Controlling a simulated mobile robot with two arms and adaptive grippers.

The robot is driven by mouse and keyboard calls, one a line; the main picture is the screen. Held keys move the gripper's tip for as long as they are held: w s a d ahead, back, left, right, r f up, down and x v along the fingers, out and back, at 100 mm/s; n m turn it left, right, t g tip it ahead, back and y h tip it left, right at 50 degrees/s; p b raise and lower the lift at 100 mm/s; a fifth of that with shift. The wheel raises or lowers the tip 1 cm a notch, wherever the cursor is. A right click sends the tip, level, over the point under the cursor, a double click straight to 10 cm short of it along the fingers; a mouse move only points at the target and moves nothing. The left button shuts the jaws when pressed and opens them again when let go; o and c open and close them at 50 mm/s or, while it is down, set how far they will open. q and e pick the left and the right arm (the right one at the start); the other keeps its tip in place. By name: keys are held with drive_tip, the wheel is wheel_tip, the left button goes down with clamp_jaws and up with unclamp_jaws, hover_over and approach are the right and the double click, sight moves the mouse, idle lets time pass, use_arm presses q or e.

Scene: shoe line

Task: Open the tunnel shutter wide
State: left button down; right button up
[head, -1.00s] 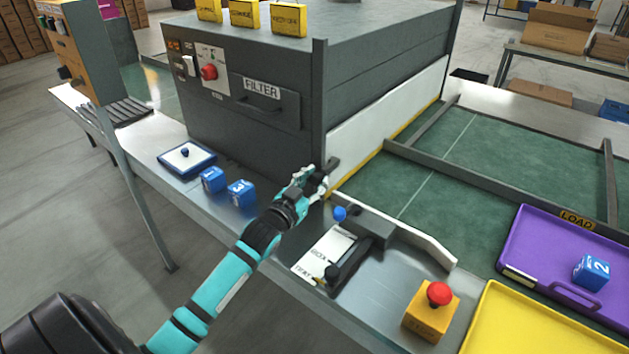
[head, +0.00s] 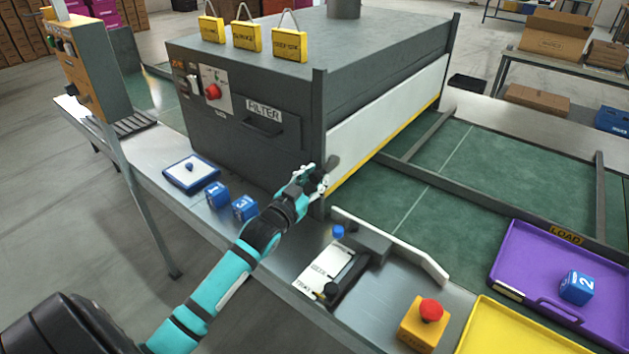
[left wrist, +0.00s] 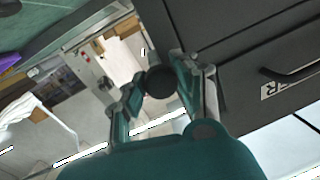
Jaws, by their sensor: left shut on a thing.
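The tunnel shutter (head: 385,105) is a white panel with a yellow lower edge on the right side of the grey tunnel (head: 250,80). It is partly raised, its yellow edge a little above the green belt. My left gripper (head: 318,180) is at the shutter's near end, beside the tunnel's corner post, shut on the dark shutter handle (head: 333,162). In the left wrist view a round black handle end (left wrist: 162,82) sits between the fingers (left wrist: 160,95). The fingers hide part of the handle. My right gripper is not in view.
Near the arm are blue cubes (head: 244,208), a lever panel (head: 328,270) and a red stop button (head: 431,310). A dark frame (head: 480,175) crosses the belt. Purple (head: 515,255) and yellow (head: 500,325) trays lie at right. A control post (head: 85,65) stands at left.

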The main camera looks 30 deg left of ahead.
use_arm(q)
wheel_tip(320, 180, up, 13)
drive_tip(key=p, duration=0.9)
drive_tip(key=shift+f, duration=0.2)
drive_tip(key=c, duration=1)
unclamp_jaws()
drive_tip(key=shift+f, duration=0.1)
drive_tip(key=shift+o, duration=0.2)
drive_tip(key=s, duration=1.2)
drive_tip(key=shift+d, duration=0.3)
